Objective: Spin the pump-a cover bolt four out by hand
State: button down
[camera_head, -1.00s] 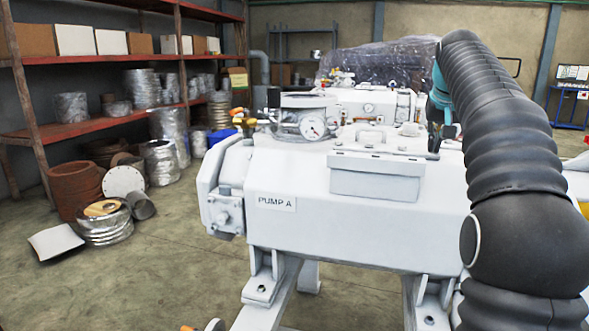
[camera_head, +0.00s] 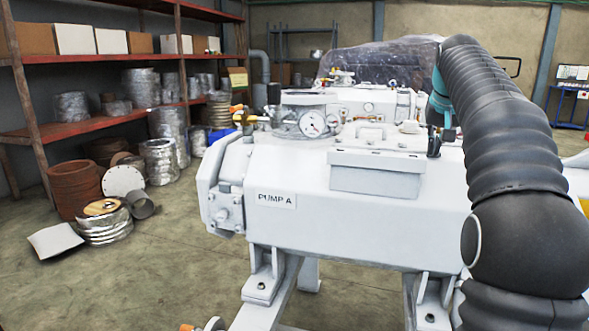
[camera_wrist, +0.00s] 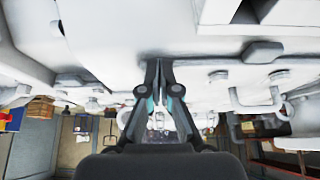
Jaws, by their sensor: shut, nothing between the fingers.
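Pump A (camera_head: 350,225), a pale grey machine with a "PUMP A" label (camera_head: 277,199), fills the middle of the head view. A flat cover with a handle (camera_head: 370,133) lies on its top. Cover bolts are too small to tell apart, so I cannot single out bolt four. My gripper (camera_head: 434,149) is above the right part of the pump top, partly hidden by my arm. In the wrist view, my gripper (camera_wrist: 158,62) is shut and empty, its fingertips close to a white pump surface; contact cannot be told. A handle (camera_wrist: 256,105) shows to its right.
A round pressure gauge (camera_head: 312,124) and a box-shaped housing (camera_head: 376,175) stand out from the pump. A plastic-wrapped machine (camera_head: 380,62) is behind. Shelves (camera_head: 100,58) and metal rolls (camera_head: 104,222) are at left.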

jog(key=shift+s+d+r+p, duration=0.1)
jog(key=shift+s+d+p, duration=0.15)
jog(key=shift+d+p, duration=0.65)
jog(key=shift+p, duration=1)
dwell(0.4)
jog(key=shift+s, duration=0.15)
jog(key=shift+s+d, duration=0.1)
jog(key=shift+s, duration=0.15)
jog(key=shift+r+p, duration=0.55)
jog(key=shift+r, duration=2.35)
